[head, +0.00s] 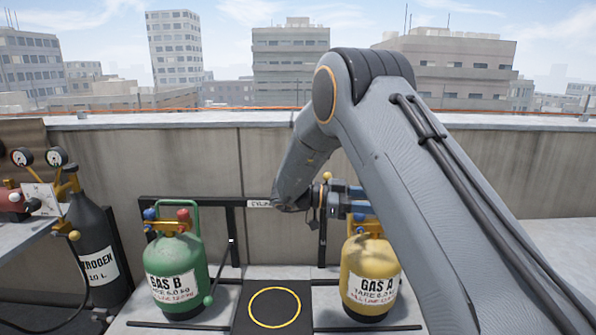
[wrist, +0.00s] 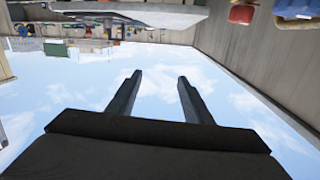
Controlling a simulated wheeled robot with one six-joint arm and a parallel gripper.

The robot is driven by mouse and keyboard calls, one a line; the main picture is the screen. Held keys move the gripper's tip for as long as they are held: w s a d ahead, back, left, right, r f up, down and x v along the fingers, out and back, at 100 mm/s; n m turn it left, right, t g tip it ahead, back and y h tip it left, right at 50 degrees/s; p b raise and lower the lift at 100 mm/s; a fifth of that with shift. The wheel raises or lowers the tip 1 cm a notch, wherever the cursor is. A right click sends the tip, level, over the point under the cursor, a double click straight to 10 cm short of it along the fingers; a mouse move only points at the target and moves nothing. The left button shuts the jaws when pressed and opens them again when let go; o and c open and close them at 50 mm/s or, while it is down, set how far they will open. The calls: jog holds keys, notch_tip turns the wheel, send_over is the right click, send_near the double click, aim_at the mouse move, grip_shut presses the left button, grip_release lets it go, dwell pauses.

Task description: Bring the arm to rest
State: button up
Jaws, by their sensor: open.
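My grey arm (head: 425,150) rises from the lower right in the head view, bends at a high elbow and comes down over the middle of the scene. Its wrist end is near the top of the yellow GAS A cylinder (head: 372,268), partly behind the upper arm. In the wrist view my gripper (wrist: 160,76) shows two dark fingers apart, with only sky between them and nothing held. In the head view the fingers cannot be made out. The green GAS B cylinder (head: 176,270) stands upright to the left.
A black pad with a yellow ring (head: 274,307) lies empty between the cylinders. A dark nitrogen cylinder (head: 93,245) and pressure gauges (head: 39,157) are at the left. A concrete parapet (head: 180,165) runs behind. In the wrist view the surroundings appear upside down.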

jog(key=w+d+r+n+t+y, duration=0.2)
jog(key=w+n+t+y, duration=0.65)
jog(key=w+t, duration=0.5)
jog(key=s+a+f+n+g+y, duration=0.2)
jog(key=s+a+f+n+y, duration=0.25)
jog(key=s, duration=0.35)
jog(key=s+a+f+n+g+y, duration=0.1)
jog(key=s+a+f+n+y, duration=0.3)
jog(key=s, duration=0.3)
jog(key=s+d+f+n+g, duration=0.1)
jog(key=s+g, duration=0.3)
jog(key=s, duration=1)
jog(key=s+d+f+n+g, duration=0.2)
jog(key=s+d+f+g, duration=0.1)
jog(key=s, duration=1)
jog(key=shift+s+f+g+p, duration=0.15)
jog(key=shift+s+g+p, duration=0.25)
jog(key=shift+g, duration=0.25)
jog(key=shift+w, duration=0.1)
